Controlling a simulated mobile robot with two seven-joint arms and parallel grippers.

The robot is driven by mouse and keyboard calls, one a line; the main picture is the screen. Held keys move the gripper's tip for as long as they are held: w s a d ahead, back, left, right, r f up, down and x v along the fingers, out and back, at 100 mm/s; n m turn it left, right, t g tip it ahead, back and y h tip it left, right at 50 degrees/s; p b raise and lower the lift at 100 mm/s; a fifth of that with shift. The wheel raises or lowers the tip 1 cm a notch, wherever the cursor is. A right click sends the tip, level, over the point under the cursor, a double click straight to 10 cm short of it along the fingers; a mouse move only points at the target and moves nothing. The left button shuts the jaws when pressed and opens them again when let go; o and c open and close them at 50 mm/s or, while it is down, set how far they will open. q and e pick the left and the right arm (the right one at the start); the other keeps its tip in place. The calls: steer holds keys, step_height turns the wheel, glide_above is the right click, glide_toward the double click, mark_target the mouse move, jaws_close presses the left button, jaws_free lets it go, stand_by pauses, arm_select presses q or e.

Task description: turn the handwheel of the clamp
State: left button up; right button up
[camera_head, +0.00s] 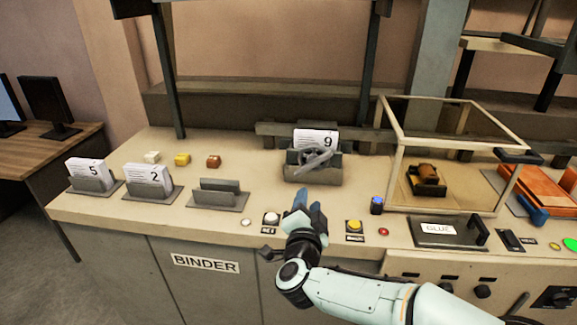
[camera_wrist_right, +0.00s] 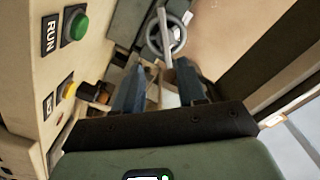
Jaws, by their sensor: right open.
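The clamp (camera_head: 313,175) is a grey holder on the counter with a sheet marked 9 standing in it. Its grey spoked handwheel (camera_head: 316,157) sits at its front. The handwheel also shows at the top of the right wrist view (camera_wrist_right: 166,34), beyond the fingertips. My right gripper (camera_head: 306,200) is open, in front of and below the clamp, over the counter's front part. In the right wrist view its blue fingers (camera_wrist_right: 158,78) are spread with no object seen held between them. My left gripper is not in view.
Holders with sheets 5 (camera_head: 92,170) and 2 (camera_head: 148,176) and an empty holder (camera_head: 218,195) stand to the left. A framed glass case (camera_head: 398,165) stands right of the clamp. Buttons, including a yellow one (camera_head: 355,225), line the counter's front edge.

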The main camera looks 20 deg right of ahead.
mark_target(312, 166)
steer(key=x, duration=0.4)
steer(key=p+x, duration=0.1)
steer(key=x, duration=0.3)
steer(key=r+p+x, duration=0.1)
steer(key=x, duration=0.4)
steer(key=shift+r, duration=0.15)
jaws_close()
